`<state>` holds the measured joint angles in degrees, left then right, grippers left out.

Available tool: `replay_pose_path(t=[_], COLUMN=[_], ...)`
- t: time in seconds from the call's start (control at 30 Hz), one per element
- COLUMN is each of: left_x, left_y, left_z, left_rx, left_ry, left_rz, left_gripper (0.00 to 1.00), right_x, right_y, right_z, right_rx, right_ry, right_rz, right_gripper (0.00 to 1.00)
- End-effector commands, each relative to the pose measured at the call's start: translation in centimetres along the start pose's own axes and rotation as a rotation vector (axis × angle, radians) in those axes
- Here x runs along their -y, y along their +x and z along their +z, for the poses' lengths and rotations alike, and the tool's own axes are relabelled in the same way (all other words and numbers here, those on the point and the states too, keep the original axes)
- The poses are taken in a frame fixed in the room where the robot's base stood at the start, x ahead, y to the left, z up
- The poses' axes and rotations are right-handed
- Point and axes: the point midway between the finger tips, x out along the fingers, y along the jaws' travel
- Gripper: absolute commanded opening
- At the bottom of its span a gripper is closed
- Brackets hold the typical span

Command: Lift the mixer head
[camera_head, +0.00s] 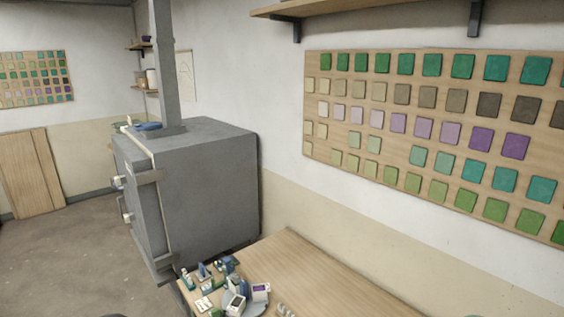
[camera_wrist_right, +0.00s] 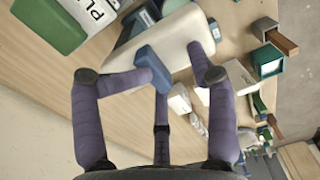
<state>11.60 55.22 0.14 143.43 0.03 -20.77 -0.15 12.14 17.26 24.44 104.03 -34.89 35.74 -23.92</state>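In the right wrist view, the purple jointed fingers of my right gripper (camera_wrist_right: 172,62) are around a white, rounded body (camera_wrist_right: 175,35) with a blue block (camera_wrist_right: 156,66) on its near side. This may be the mixer head, but I cannot be sure. The left finger's tip meets the blue block's edge. The right finger's tip lies over the white body, and a third finger is below the block. Whether they grip it is unclear. In the head view, no gripper shows clearly, and I cannot pick out the mixer. My left gripper is not seen.
A wooden table (camera_head: 325,285) carries several small items at its left end, including a white box with a purple face (camera_head: 261,291). A large grey kiln-like box (camera_head: 205,185) stands behind.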

Motion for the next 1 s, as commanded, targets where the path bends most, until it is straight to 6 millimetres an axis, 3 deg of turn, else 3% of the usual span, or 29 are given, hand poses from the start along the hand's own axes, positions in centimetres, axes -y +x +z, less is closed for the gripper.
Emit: replay_pose_path(t=[0.43, 1.0], left_x=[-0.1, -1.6], left_y=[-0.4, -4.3], left_z=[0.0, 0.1], left_rx=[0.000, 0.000], left_ry=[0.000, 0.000], left_rz=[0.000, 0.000], left_gripper=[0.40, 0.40], right_x=[-0.4, -0.5], right_y=[-0.8, -6.6], right_z=[0.0, 0.0], right_rx=[-0.005, -0.007], right_ry=[0.004, 0.005], right_rz=[0.008, 0.010], right_gripper=[0.56, 0.56])
